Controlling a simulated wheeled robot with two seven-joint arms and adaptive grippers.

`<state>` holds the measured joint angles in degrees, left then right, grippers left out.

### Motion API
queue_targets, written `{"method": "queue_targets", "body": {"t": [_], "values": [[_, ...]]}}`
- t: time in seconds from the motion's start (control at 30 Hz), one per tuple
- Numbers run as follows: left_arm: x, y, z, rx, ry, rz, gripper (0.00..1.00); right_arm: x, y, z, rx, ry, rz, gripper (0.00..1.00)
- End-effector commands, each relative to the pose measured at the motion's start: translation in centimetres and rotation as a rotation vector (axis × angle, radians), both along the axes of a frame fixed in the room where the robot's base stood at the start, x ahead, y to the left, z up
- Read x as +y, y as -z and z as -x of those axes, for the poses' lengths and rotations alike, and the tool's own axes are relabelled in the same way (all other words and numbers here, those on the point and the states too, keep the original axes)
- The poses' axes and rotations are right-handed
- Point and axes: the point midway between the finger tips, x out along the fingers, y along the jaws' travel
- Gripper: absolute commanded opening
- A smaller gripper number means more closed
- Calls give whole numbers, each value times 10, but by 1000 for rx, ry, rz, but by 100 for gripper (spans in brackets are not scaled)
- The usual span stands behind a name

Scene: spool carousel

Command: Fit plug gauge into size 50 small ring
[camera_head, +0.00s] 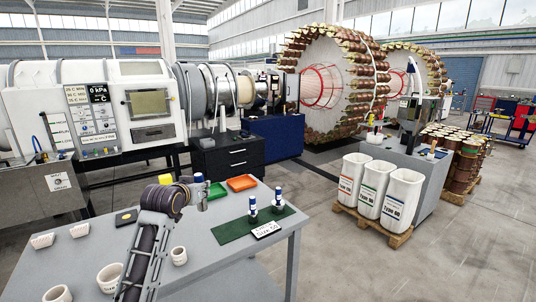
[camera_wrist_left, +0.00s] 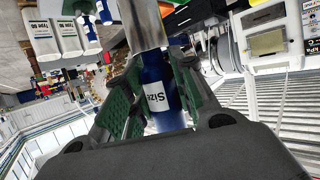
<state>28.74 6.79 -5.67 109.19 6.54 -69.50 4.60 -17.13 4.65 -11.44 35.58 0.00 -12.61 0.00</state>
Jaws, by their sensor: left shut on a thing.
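My left gripper (camera_head: 191,190) is raised above the grey table, its arm coming up from the lower part of the head view. In the left wrist view the gripper (camera_wrist_left: 158,82) is shut on a plug gauge (camera_wrist_left: 163,105) with a blue handle, a white "Size" label and a silver cylinder end. The number on the label is not readable. White rings stand on the near table: a small one (camera_head: 178,256), a larger one (camera_head: 110,277) and one at the front edge (camera_head: 57,294). Their sizes are not readable. My right gripper is out of view.
Two more blue-and-silver gauges (camera_head: 279,197) stand on a green mat (camera_head: 228,231) beside a white sign (camera_head: 266,230). A green tray (camera_head: 217,190) and an orange tray (camera_head: 241,183) lie at the table's back. White racks (camera_head: 79,230) are at left.

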Motion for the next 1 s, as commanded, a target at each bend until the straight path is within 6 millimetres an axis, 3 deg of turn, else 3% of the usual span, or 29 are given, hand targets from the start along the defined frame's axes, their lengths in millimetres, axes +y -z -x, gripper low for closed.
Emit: {"method": "queue_targets", "body": {"t": [0.1, 0.33, 0.57, 1.0], "values": [[-1, -15, 9, -4, -9, 0, 0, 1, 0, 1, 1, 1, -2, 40], [-2, -18, 30, -1, -24, 1, 0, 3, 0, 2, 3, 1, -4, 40], [-3, -4, 50, 1, -36, 1, 0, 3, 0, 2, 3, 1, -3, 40], [-4, 44, 84, 2, -54, 0, 0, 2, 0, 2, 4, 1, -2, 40]]}}
